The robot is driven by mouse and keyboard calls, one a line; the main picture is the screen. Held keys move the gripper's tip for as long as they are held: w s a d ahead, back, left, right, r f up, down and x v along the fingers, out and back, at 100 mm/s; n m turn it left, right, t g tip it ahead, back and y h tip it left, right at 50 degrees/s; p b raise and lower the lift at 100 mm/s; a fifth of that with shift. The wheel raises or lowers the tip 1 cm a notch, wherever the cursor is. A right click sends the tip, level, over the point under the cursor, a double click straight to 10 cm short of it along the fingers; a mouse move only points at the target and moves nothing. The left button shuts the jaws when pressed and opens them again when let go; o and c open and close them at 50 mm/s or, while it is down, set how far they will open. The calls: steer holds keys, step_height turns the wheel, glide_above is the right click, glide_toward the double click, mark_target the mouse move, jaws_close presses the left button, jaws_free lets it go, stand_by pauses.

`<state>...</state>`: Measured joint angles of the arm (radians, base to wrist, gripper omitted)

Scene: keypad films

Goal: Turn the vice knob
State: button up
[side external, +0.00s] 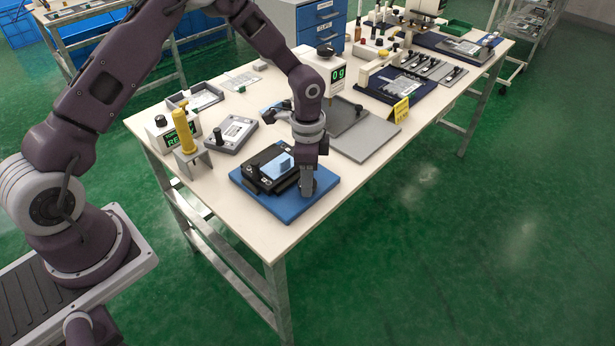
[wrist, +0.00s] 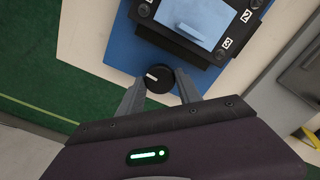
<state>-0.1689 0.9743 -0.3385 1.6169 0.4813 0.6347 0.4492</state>
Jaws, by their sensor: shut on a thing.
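The black vice (side external: 262,167) sits on a blue base plate (side external: 285,206) at the table's near edge, with a pale blue film piece on its top. The wrist view shows the vice (wrist: 176,42) and the film (wrist: 197,20) at the top. The round black vice knob (wrist: 158,79) with a white mark lies at the vice's near side. My gripper (wrist: 161,86) points down, with one finger on each side of the knob, shut on it. In the side external view my gripper (side external: 307,188) stands at the vice's right end and hides the knob.
A grey plate (side external: 365,138) lies behind my gripper. A yellow-handled tool (side external: 184,131) in a stand and a grey fixture (side external: 233,135) are to the left. A scale with a green display (side external: 338,74) and a yellow sign (side external: 401,110) stand further back.

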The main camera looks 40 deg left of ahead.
steer(key=shift+m, duration=1.1)
steer(key=o, duration=1.4)
steer(key=shift+c, duration=0.2)
step_height(320, 180, up, 7)
steer(key=shift+r, duration=0.1)
